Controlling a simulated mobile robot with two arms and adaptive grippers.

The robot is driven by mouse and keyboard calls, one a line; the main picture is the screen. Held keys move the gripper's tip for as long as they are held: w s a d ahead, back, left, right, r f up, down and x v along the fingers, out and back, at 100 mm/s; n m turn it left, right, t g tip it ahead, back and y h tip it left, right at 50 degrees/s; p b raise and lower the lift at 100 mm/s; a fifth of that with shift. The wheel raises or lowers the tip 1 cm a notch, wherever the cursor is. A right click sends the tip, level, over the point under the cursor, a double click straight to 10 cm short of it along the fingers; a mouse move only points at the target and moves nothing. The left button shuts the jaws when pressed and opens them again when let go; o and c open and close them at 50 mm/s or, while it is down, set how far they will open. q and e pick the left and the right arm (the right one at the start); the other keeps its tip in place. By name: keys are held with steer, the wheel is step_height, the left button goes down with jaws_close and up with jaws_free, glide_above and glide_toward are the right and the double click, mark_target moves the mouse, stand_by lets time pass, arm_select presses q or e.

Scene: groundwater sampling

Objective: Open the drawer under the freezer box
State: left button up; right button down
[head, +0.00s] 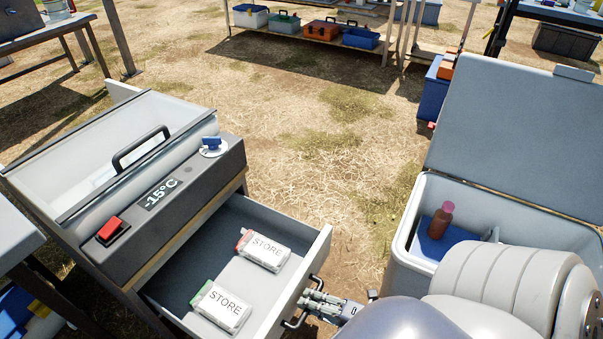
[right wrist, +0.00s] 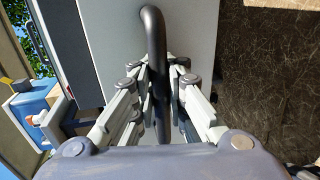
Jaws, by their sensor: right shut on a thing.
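The freezer box (head: 176,227) stands at the left in the head view, with a glass lid and a display reading -15°C. The drawer (head: 322,252) under it is pulled out, showing its inside. Two items labelled STORE, one with a red end (head: 264,249) and one with a green end (head: 222,305), lie in it. My right gripper (head: 312,298) is at the drawer's front and shut on the black drawer handle (head: 291,323). In the right wrist view the handle (right wrist: 154,45) runs between the fingers (right wrist: 162,85). My left gripper is not in view.
An open grey cooler (head: 402,245) with a brown bottle (head: 441,220) stands at the right, close to my right arm. A shelf with several toolboxes (head: 321,30) is at the back. Straw-covered ground between is clear.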

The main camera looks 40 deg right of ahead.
steer(key=shift+r, duration=0.15)
steer(key=c, duration=1.6)
jaws_free()
steer(key=shift+s, duration=0.1)
steer(key=v, duration=1.2)
